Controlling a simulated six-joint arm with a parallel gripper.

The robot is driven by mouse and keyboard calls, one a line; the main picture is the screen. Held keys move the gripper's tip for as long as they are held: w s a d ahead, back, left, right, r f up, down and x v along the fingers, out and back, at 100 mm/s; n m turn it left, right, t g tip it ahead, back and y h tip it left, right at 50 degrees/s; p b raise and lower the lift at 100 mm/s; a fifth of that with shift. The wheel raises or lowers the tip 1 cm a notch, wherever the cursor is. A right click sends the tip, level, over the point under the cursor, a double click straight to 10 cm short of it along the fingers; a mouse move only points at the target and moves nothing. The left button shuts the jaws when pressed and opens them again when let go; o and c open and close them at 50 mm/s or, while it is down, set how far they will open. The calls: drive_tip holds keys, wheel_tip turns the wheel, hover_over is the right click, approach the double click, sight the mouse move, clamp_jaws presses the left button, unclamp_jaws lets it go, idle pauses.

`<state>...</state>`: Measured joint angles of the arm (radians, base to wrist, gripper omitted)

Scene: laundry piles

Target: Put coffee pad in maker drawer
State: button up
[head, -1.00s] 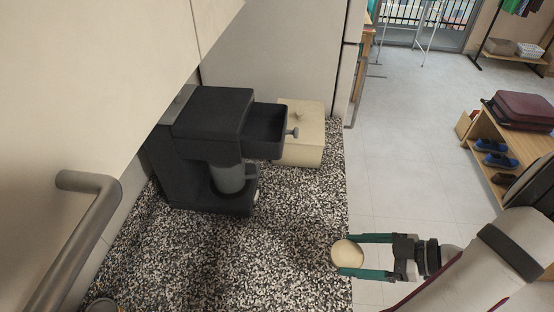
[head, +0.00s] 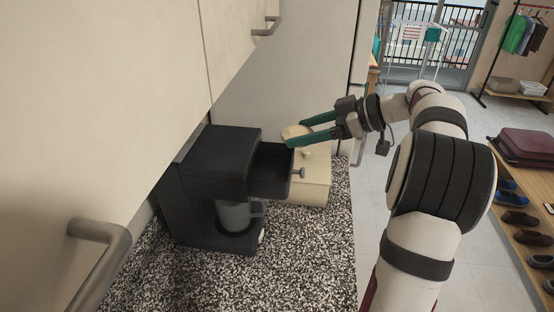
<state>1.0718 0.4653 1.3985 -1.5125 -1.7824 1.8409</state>
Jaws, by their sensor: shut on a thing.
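The coffee pad (head: 293,131) is a round, pale beige disc. My gripper (head: 297,136) is shut on it, with the pad between its green fingertips. The pad is held in the air above the back right of the maker drawer, near its rim, with the beige box behind. The black coffee maker (head: 215,160) stands on the speckled counter. Its drawer (head: 270,178) is pulled out to the right and open at the top, with a grey knob on its front. The drawer's inside looks dark, with no pad visible in it.
A beige lidded box (head: 312,182) sits right behind the drawer. Cabinet doors with a handle (head: 100,232) overhang at left. The speckled counter (head: 300,250) in front is clear.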

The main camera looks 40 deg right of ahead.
sight(284, 138)
drive_tip(key=x, duration=0.6)
drive_tip(key=shift+d+f, duration=0.2)
drive_tip(key=shift+d, duration=0.05)
wheel_tip(284, 138, down, 3)
drive_tip(key=shift+f, duration=0.45)
drive_tip(key=shift+f, duration=0.15)
drive_tip(key=o, duration=1.1)
